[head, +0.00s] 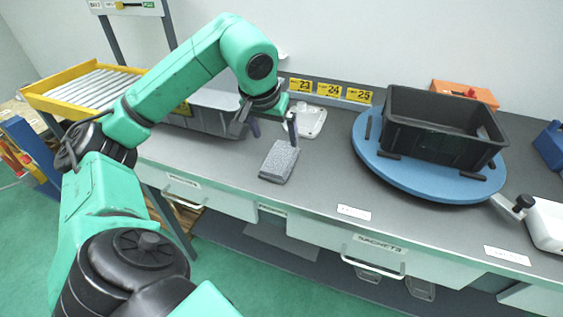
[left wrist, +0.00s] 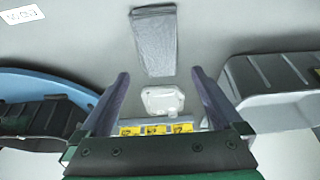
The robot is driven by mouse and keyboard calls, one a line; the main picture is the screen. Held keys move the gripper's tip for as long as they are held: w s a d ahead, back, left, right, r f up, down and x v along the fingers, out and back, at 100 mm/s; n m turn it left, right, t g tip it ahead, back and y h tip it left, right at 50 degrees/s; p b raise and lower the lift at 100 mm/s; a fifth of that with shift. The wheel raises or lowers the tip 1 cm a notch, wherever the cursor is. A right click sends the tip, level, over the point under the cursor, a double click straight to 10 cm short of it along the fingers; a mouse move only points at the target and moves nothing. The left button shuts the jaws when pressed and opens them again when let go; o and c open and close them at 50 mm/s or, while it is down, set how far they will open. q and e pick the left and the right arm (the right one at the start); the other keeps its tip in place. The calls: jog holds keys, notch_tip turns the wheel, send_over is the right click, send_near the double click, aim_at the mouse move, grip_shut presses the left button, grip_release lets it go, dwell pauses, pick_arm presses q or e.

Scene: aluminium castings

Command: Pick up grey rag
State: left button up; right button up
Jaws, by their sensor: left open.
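The grey rag (head: 280,161) is a folded rectangular cloth lying flat on the grey workbench. It also shows in the left wrist view (left wrist: 156,42), at the top centre beyond the fingertips. My left gripper (head: 270,122) is above the bench, just behind the rag in the head view. Its two fingers are spread and empty, and in the left wrist view the fingertips (left wrist: 160,74) point toward the rag without touching it. My right gripper is in neither view.
A black bin (head: 440,128) stands on a blue round turntable (head: 425,180) to the right. A grey bin (head: 205,112) is at the left. A white casting (head: 308,121) lies behind the rag. An orange box (head: 465,93) is at the back.

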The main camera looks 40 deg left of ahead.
aim_at(280, 156)
pick_arm(q)
jog(key=x, duration=0.9)
jog(key=shift+s+d+f+b, duration=0.15)
jog(key=shift+s+d+b, duration=0.05)
jog(key=shift+b, duration=0.1)
jog(key=c, duration=1.1)
